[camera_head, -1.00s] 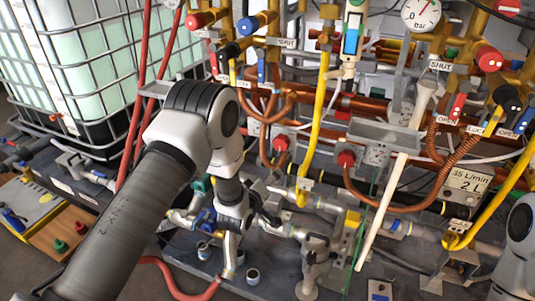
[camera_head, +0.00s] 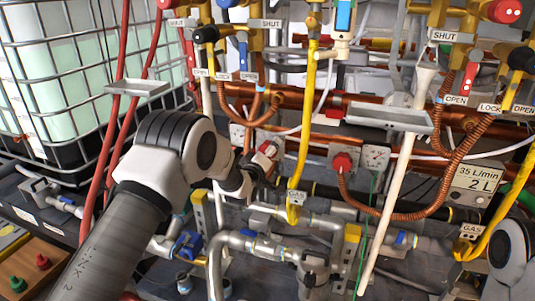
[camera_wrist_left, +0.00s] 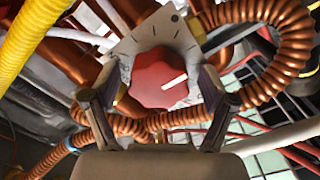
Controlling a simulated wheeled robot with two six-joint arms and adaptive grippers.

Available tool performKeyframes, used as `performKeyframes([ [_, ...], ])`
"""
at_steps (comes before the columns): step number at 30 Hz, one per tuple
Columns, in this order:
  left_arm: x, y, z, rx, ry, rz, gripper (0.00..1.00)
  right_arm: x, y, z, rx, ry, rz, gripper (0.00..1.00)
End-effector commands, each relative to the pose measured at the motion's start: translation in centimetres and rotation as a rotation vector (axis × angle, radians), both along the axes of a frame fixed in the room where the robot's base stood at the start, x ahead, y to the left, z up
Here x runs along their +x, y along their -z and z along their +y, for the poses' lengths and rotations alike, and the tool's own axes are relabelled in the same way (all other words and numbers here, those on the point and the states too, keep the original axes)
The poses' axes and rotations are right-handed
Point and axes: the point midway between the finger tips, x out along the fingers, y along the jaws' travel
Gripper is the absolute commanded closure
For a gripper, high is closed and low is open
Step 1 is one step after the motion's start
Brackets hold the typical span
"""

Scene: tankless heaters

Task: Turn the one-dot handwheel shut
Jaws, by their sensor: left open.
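A red handwheel (camera_wrist_left: 160,78) with a white pointer line sits on a pale square plate (camera_wrist_left: 181,36) in the left wrist view. My left gripper (camera_wrist_left: 157,88) is open, with one finger on each side of this wheel; I cannot tell whether they touch it. In the head view my left gripper (camera_head: 259,168) is at the same wheel (camera_head: 268,149), partly hiding it. A second red handwheel (camera_head: 342,161) is on a plate to its right. My right gripper is out of view.
A corrugated copper hose (camera_wrist_left: 250,15) curls close beside the wheel. A yellow pipe (camera_head: 303,130) runs down between the two wheels. A grey tray (camera_head: 390,117) juts out above the second wheel, and a dial (camera_head: 376,157) is beside it.

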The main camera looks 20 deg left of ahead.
Motion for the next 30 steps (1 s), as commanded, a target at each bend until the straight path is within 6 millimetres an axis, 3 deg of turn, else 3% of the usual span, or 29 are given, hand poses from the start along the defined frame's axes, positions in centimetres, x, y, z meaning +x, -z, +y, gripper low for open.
performKeyframes([
  [4, -0.03, -0.02, -0.01, 0.000, 0.000, 0.000, 0.20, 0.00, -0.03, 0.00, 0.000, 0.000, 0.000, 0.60],
  [9, -0.05, -0.01, 0.00, 0.000, -0.001, 0.001, 0.76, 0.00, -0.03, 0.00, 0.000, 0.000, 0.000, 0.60],
  [21, -0.07, -0.02, 0.01, 0.032, -0.001, 0.000, 0.76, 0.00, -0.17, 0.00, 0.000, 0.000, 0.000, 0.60],
  [30, -0.06, -0.09, 0.02, 0.191, 0.000, -0.005, 0.76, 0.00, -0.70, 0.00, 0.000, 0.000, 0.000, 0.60],
])
